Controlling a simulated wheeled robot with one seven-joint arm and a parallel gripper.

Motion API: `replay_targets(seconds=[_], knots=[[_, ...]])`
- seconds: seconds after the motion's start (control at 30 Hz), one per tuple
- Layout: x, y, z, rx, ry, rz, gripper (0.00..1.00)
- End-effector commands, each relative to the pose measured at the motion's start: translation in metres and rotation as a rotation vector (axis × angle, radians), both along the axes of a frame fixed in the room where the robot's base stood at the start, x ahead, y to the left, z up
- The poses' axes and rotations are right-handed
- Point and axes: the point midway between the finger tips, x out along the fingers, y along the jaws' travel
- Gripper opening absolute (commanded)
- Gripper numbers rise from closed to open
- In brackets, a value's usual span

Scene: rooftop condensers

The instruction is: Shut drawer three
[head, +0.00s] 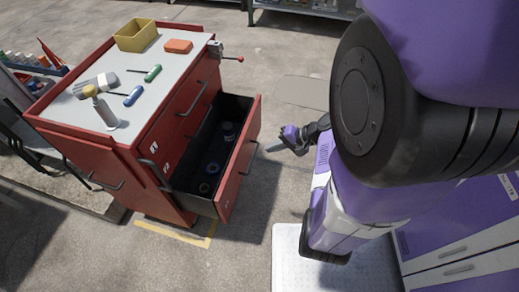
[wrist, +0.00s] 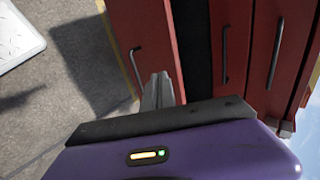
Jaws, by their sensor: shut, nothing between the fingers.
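A red tool cabinet (head: 150,165) stands left of centre in the head view. One drawer (head: 240,165) is pulled well out, and dark round items lie inside it. I cannot read its number for certain. Its red front with a dark handle (wrist: 138,68) shows in the wrist view, beside the dark gap of the opening. My gripper (head: 270,148) is shut and empty, just outside the drawer front and pointing at it. In the wrist view its fingertips (wrist: 158,82) appear close against the red front. I cannot tell whether they touch.
Other drawers look shut. Yellow tape (head: 180,234) marks the floor by the cabinet. Floor in front of the open drawer is clear.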

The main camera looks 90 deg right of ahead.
Motion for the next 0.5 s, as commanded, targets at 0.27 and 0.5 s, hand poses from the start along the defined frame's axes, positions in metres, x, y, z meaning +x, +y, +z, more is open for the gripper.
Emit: replay_targets(seconds=[0.27, 0.5], knots=[[0.037, -0.009, -0.036, 0.001, 0.001, 0.001, 0.0], [0.071, -0.018, -0.059, -0.003, 0.002, 0.001, 0.0]])
